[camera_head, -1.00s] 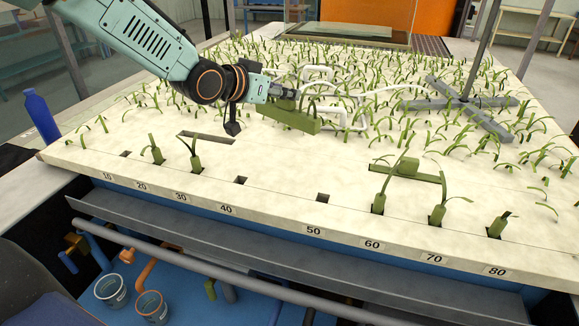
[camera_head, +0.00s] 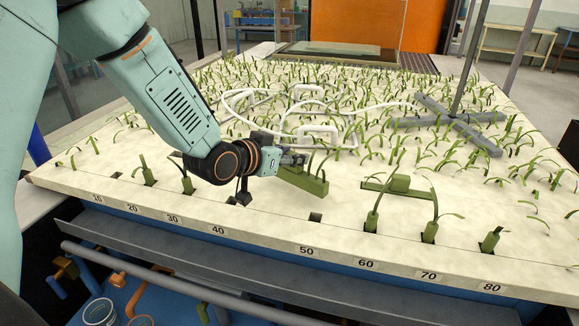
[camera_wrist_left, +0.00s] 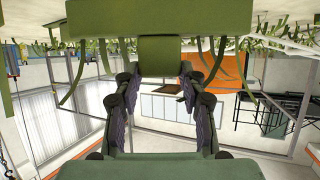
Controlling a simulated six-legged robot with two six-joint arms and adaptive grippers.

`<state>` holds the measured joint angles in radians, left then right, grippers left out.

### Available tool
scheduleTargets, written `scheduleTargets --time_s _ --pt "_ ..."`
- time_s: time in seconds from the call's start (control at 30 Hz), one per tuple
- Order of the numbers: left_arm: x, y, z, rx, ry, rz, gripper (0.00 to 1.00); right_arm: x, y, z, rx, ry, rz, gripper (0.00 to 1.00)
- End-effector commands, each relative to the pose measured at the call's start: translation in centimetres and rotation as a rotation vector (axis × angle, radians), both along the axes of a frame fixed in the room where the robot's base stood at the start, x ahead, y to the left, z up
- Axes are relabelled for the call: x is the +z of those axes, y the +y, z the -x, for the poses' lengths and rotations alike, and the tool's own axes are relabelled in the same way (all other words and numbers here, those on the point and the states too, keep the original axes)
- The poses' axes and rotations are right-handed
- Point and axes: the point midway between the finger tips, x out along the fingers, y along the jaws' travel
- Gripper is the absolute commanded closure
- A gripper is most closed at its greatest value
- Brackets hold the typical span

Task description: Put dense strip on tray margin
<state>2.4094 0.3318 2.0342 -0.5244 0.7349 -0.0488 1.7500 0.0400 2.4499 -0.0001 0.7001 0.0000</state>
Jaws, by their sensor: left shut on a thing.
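My left gripper (camera_head: 292,160) is shut on the small block of a green strip (camera_head: 302,181) that bears a few thin leaves. In the head view the strip is over the pale planted tray, behind the 50 mark. I cannot tell whether it touches the surface. In the left wrist view the strip (camera_wrist_left: 160,20) spans the top, with its block between the fingertips of my left gripper (camera_wrist_left: 160,78). The tray margin (camera_head: 265,232) is the pale front band, with numbers along its edge. My right gripper is not in view.
A similar green strip (camera_head: 400,187) lies in the tray at right. Several plugs with shoots stand in the front row, beside an empty square hole (camera_head: 315,217). A grey cross-shaped stand (camera_head: 450,118) and white tubing (camera_head: 320,132) lie farther back among seedlings.

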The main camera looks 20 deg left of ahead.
Motion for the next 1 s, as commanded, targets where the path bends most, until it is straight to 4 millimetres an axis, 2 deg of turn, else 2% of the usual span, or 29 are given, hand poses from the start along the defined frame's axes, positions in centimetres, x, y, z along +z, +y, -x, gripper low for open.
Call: scheduleTargets --time_s 0.07,0.2,0.6,0.63,0.87,1.0 --pt "-1.5 0.0 0.0 0.000 0.004 -0.001 1.00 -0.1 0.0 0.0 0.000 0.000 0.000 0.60" --pt "-2.6 0.0 0.0 0.000 0.000 0.000 1.00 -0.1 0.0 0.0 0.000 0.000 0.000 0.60" --pt "-3.0 0.0 0.0 0.000 -0.001 0.000 1.00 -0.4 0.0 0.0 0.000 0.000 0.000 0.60" --pt "-3.0 0.0 0.0 0.000 0.000 0.000 0.58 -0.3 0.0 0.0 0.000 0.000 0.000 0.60" --pt "-3.0 0.0 0.0 0.000 0.000 0.000 0.38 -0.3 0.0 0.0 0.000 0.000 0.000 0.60" --pt "-3.0 0.0 0.0 0.000 0.000 0.000 0.37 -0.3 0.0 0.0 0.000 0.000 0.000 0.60"
